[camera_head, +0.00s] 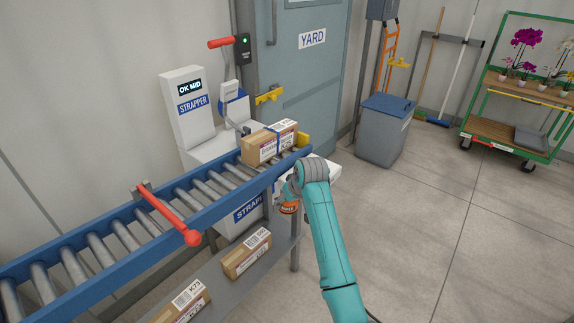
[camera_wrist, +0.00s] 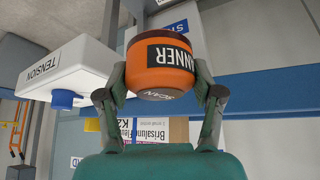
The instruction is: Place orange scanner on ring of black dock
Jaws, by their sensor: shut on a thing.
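The orange scanner (camera_wrist: 148,80) is held between the two fingers of my gripper (camera_wrist: 161,78) in the wrist view. It has a black band with white lettering, which appears upside down there. In the head view the scanner (camera_head: 289,207) shows small and partly covered, just below my wrist, beside the conveyor's right end and off the floor. My fingers are mostly hidden in that view. I cannot make out a black dock with a ring for certain; a small black box with a green light (camera_head: 243,48) is on the door frame.
The blue roller conveyor (camera_head: 210,208) carries a carton (camera_head: 262,148) at its end and a red lever (camera_head: 165,214). The white strapper (camera_head: 187,105) stands behind. Cartons (camera_head: 246,254) lie on the lower shelf. A grey bin (camera_head: 384,130) and flower cart (camera_head: 490,132) stand right; floor between is clear.

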